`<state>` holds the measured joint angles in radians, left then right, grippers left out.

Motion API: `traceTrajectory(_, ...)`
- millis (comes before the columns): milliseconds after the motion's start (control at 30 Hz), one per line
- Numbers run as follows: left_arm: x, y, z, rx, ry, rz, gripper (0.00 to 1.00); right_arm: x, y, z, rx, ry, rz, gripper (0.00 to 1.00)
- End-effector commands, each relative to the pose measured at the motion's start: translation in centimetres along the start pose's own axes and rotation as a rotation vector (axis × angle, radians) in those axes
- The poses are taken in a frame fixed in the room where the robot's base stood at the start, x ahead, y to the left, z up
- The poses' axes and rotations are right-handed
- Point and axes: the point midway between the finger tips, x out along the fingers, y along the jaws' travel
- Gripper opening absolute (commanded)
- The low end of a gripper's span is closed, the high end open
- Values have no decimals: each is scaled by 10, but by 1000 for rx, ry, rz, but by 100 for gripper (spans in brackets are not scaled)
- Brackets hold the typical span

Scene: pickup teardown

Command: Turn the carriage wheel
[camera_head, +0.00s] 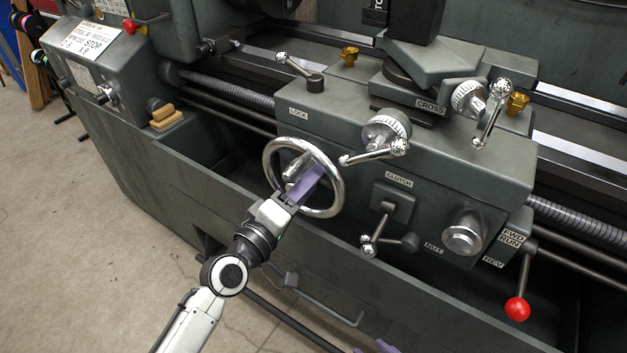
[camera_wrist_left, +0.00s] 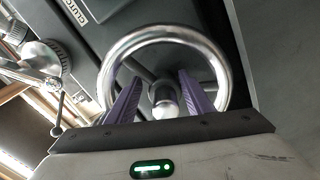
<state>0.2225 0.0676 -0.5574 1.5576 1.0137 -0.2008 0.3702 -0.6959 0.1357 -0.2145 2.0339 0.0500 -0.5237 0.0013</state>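The carriage wheel (camera_head: 333,207) is a silver ring on the front of the lathe's carriage. In the left wrist view the wheel rim (camera_wrist_left: 166,34) fills the upper middle. My left gripper (camera_head: 312,178) is at the wheel, its purple fingers over the ring's opening. In the left wrist view my left gripper (camera_wrist_left: 157,85) has its fingers apart. A rounded silver handle or hub (camera_wrist_left: 164,98) shows between them, with no clear contact. Only purple tips of my right gripper (camera_head: 374,347) show at the bottom edge of the head view.
A dial with a crank (camera_head: 387,133) sits right of the wheel. The clutch lever (camera_head: 370,243) is below it. A red-knobbed lever (camera_head: 518,308) hangs at the lower right. The chip tray's front wall (camera_head: 215,205) runs below the carriage.

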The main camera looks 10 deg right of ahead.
Motion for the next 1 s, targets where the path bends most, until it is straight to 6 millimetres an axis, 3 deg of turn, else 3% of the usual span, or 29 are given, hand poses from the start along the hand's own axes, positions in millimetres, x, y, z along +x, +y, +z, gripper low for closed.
traceTrajectory(300, -60, 0, 1, 0, -2, -2, 45, -4, 0, -2, -1, -3, 1, 31)
traceTrajectory(500, -89, -1, 2, -3, -3, -2, 45, -3, 0, 0, -1, -5, 1, 31)
traceTrajectory(1000, -98, 0, 2, -4, -4, -2, 45, -3, 0, 0, -1, -5, 1, 31)
